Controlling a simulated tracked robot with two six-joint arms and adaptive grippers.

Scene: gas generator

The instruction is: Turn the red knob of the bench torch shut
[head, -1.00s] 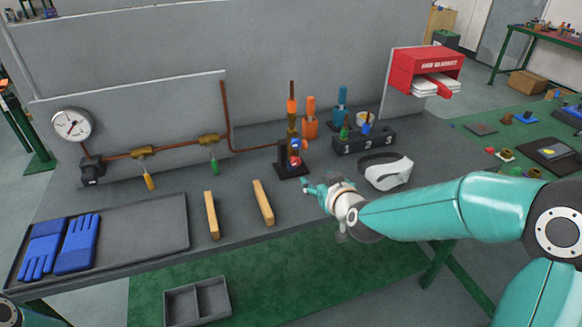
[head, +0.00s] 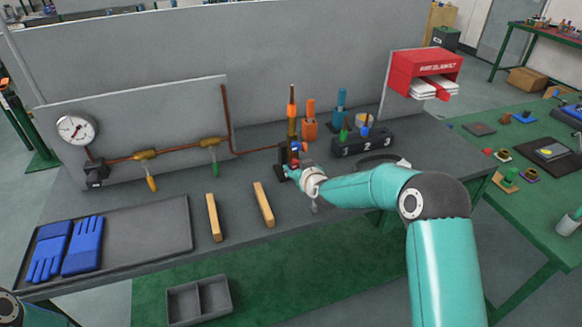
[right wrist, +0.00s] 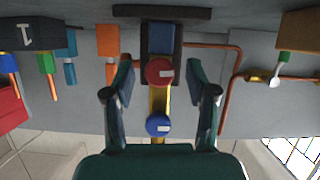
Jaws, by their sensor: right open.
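The bench torch (head: 292,118) stands upright on the bench, with an orange tip and brass body. In the right wrist view, which looks upside down, its red knob (right wrist: 159,72) and blue knob (right wrist: 158,126) face me. My right gripper (right wrist: 159,80) is open, with one finger on each side of the red knob and a visible gap on both sides. In the head view, my right gripper (head: 290,171) is at the torch's lower part and largely hides the red knob. My left gripper is out of view.
A dark block with numbered slots (head: 362,143) stands right of the torch. A visor (head: 380,161) lies partly behind my right arm. A copper pipe (head: 228,120) with valves runs to the left. Two wooden bars (head: 263,204) and a tray with blue gloves (head: 187,225) lie further left.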

